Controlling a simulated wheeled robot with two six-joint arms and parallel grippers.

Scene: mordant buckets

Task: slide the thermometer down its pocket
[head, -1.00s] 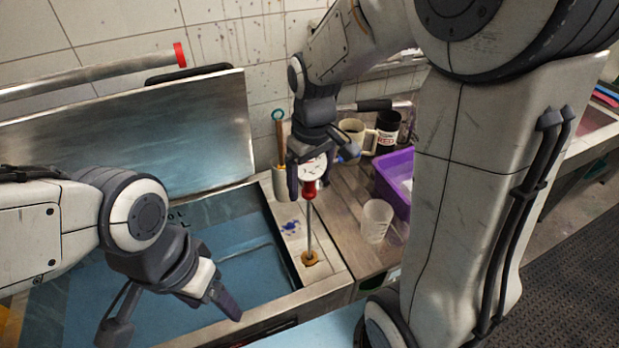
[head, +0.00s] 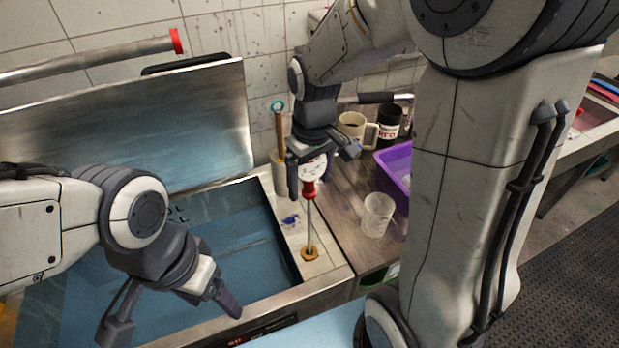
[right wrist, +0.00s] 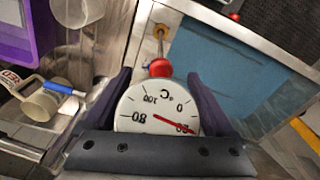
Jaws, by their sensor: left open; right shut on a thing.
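The thermometer (head: 310,212) stands about upright, with a white dial, a red collar and a thin metal stem. Its dial (right wrist: 152,108) shows face-on in the right wrist view. My right gripper (head: 318,166) is shut on the dial, with a finger on either side. The stem's lower end meets the brass-coloured pocket (head: 310,254) in the bath's right ledge and seems to be inside its mouth. A length of stem shows between pocket and collar. The pocket also shows in the right wrist view (right wrist: 161,31). My left gripper (head: 172,312) is open and empty over the bath's front.
The bath (head: 235,235) of blue liquid lies left of the pocket, its metal lid raised behind. A holder (head: 281,180) with a wooden-handled tool stands behind the thermometer. A clear beaker (head: 377,215), purple tub (head: 393,165) and mugs (head: 352,128) stand to the right.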

